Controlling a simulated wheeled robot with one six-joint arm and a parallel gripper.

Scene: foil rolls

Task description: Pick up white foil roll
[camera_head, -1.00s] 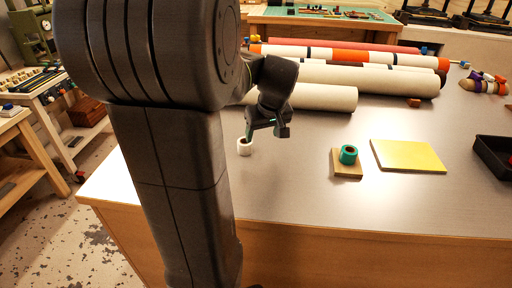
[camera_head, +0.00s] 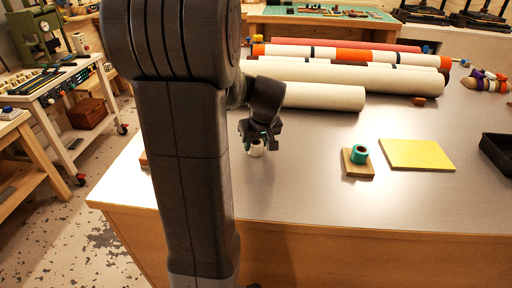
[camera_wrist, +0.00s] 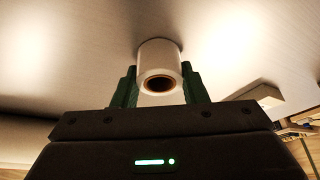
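The white foil roll (camera_wrist: 158,62) is a short upright tube with a dark hole and a brown core, seen from above in the wrist view. In the head view the white foil roll (camera_head: 257,149) stands on the grey table, partly covered by my gripper (camera_head: 262,138). My gripper (camera_wrist: 159,80) has one green finger on each side of the roll, close along its walls. I cannot tell whether the fingers press on it or a thin gap is left.
A teal roll (camera_head: 359,154) stands on a small wooden block (camera_head: 357,170), right of my gripper. A yellow board (camera_head: 417,154) and a black tray (camera_head: 497,153) lie farther right. Long white rolls (camera_head: 325,96) lie behind. The table between is clear.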

